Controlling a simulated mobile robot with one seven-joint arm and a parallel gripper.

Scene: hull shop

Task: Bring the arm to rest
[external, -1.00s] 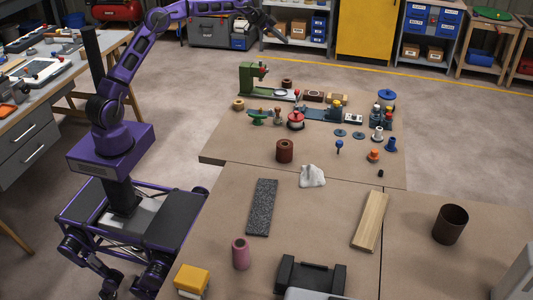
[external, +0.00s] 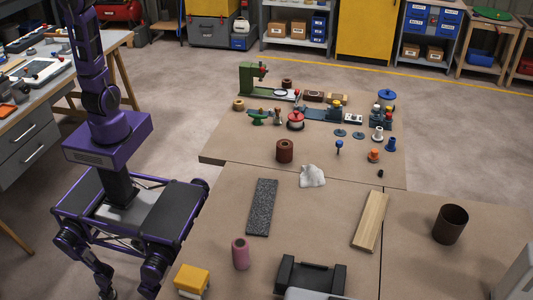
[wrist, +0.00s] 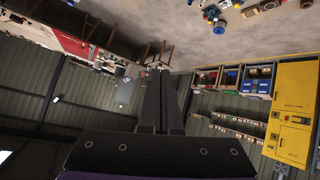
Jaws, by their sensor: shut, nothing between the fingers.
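My gripper (wrist: 162,80) shows in the wrist view with its two dark fingers side by side and closed, nothing between them. It points out into the room, with the scene upside down behind it. In the external view my purple arm stands nearly upright above my base at the left. Its upper end runs out of the top of the picture, so the gripper is hidden there. The arm is clear of the tables.
The brown worktable (external: 220,215) to the right of my base holds a dark speckled bar (external: 262,207), a wooden block (external: 370,220), a brown cup (external: 450,224) and several small parts. A grey workbench (external: 50,105) stands at the left. Open floor (external: 180,110) lies between them.

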